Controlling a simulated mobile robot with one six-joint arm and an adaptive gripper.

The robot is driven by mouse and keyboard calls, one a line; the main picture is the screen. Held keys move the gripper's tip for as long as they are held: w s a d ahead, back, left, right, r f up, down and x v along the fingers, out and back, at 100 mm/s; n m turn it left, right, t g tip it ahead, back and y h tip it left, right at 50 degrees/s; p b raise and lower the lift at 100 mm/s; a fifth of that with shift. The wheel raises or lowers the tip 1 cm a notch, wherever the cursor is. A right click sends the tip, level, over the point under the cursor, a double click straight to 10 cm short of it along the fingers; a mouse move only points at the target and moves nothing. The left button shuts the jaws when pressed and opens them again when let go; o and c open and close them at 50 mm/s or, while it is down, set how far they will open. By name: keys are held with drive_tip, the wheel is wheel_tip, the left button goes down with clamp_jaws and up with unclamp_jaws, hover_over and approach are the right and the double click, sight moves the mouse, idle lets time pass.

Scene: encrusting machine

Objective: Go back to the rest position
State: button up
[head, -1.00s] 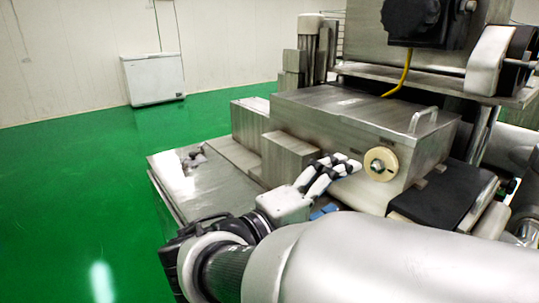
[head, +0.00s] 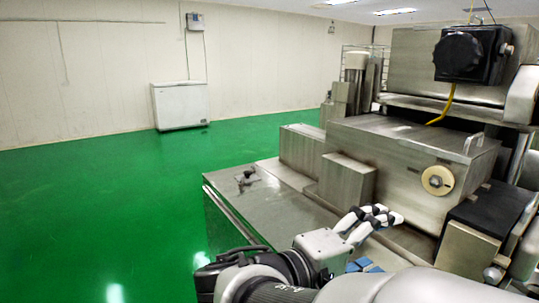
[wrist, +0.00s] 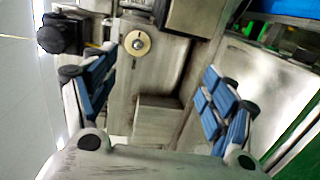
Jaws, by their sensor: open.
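My gripper (head: 372,222) is at the lower middle of the head view, over the near part of the machine's metal table. In the wrist view my gripper (wrist: 155,100) shows its two blue-padded fingers spread wide apart with nothing between them. The encrusting machine (head: 400,165) stands at the right, a steel housing with a cream round knob (head: 437,180) on its front. The knob also shows in the wrist view (wrist: 137,43), beyond the fingers. The gripper is left of the knob and apart from it.
A black knob box (head: 470,54) with a yellow cable sits high on the machine. Steel blocks (head: 347,181) stand on the flat metal table (head: 225,185), which has a small dark fitting (head: 246,178). Green floor (head: 110,215) is open at the left. A white chest (head: 180,105) stands by the far wall.

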drive_tip(key=s+d+f+m+g+y, duration=0.3)
drive_tip(key=s+d+f+g+y, duration=0.3)
drive_tip(key=s+d+f, duration=0.3)
drive_tip(key=s+a+f+m+t+y, duration=0.2)
drive_tip(key=s+a+f+y, duration=0.3)
drive_tip(key=a+y, duration=0.3)
drive_tip(key=shift+s+a+f+m+y, duration=0.35)
drive_tip(key=shift+s+a+m, duration=0.2)
drive_tip(key=shift+a, duration=0.55)
